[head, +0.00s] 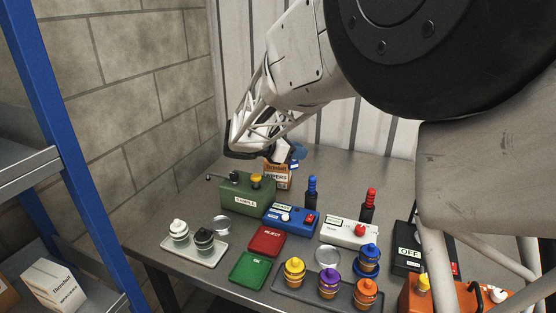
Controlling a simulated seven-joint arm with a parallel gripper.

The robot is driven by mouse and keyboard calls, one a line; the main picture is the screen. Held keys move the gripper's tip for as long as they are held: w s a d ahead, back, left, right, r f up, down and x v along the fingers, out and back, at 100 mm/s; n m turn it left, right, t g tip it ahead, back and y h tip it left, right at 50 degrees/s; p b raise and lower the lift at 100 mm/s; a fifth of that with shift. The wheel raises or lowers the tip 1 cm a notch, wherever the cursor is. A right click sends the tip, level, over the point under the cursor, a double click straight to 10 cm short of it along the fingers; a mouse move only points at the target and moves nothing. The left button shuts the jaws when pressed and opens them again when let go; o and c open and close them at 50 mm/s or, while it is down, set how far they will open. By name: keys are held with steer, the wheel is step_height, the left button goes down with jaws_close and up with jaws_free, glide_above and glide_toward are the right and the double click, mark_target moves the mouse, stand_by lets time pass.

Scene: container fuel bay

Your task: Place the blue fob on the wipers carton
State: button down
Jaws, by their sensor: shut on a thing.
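The wipers carton (277,178) is a small orange and white box at the back of the bench, behind the green sample case. My gripper (279,161) is at the carton's top, its dark fingers partly hiding the upper edge. It is shut on the blue fob (293,166), a small blue piece showing at the fingertips by the carton's upper right. Most of the fob is hidden, and I cannot tell whether it touches the carton.
A green sample case (247,195) with a yellow knob stands just in front of the carton. A blue-grey round thing (299,152) is behind it. Bare bench lies behind these.

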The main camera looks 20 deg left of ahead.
steer(key=shift+s+a+r, duration=0.1)
steer(key=shift+s+a, duration=0.45)
steer(key=shift+a, duration=0.15)
steer(key=shift+w, duration=0.1)
steer(key=w+a, duration=0.2)
steer(key=w, duration=0.2)
steer(key=w+a+f, duration=0.1)
steer(key=w+a, duration=0.2)
steer(key=w, duration=0.2)
steer(key=w+a, duration=0.3)
steer(key=w, duration=0.1)
steer(key=shift+w+a+f, duration=0.2)
steer(key=shift+a+f, duration=0.05)
steer(key=shift+f, duration=0.1)
steer(key=shift+f, duration=1.7)
steer(key=shift+f, duration=0.1)
steer(key=c, duration=1.1)
jaws_free()
